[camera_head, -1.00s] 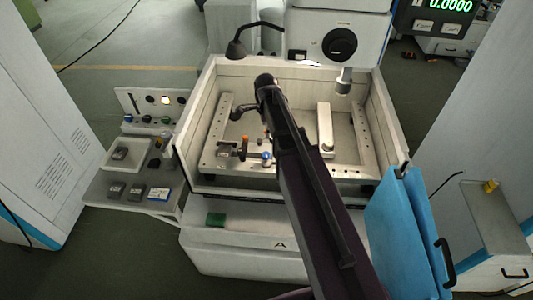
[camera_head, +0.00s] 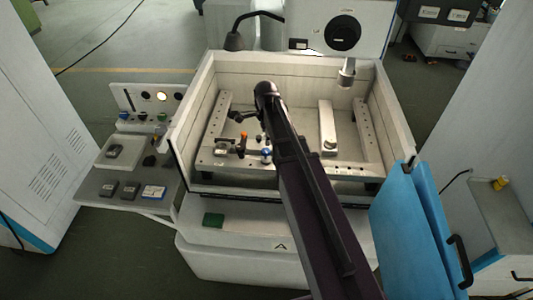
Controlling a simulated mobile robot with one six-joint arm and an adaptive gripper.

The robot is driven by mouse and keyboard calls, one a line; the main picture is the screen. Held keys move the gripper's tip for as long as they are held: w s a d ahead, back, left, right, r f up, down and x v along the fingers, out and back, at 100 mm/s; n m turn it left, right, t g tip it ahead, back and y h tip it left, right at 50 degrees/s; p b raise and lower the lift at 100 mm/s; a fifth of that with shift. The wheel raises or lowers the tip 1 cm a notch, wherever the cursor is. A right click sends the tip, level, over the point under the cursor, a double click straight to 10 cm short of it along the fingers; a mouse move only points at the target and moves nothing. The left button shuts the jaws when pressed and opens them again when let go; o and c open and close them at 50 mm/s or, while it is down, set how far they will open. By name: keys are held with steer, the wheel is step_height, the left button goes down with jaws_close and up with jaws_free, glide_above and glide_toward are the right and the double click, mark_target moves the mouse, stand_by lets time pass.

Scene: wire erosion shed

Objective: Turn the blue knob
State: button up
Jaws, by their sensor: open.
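A small blue knob (camera_head: 266,152) stands on the front rail of the fixture inside the machine's open tank, just left of my arm. A second small blue knob or button (camera_head: 125,116) sits on the control panel at the left, beside a green one (camera_head: 161,116). My gripper (camera_head: 238,115) is at the end of the dark arm that crosses the tank. It points left over the tank, above and behind the blue knob in the picture and apart from it. Its fingers look small and dark, open and empty.
An orange-topped part (camera_head: 243,138) stands close left of the tank's blue knob. The pale tank walls (camera_head: 190,120) surround the fixture. A metal nozzle (camera_head: 346,72) hangs at the back right. A blue door (camera_head: 405,230) stands at the front right. A side shelf (camera_head: 95,190) holds several small grey blocks.

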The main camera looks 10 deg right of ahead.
mark_target(266, 151)
steer(key=shift+f+b, duration=3.4)
steer(key=shift+f, duration=0.35)
steer(key=c, duration=1.2)
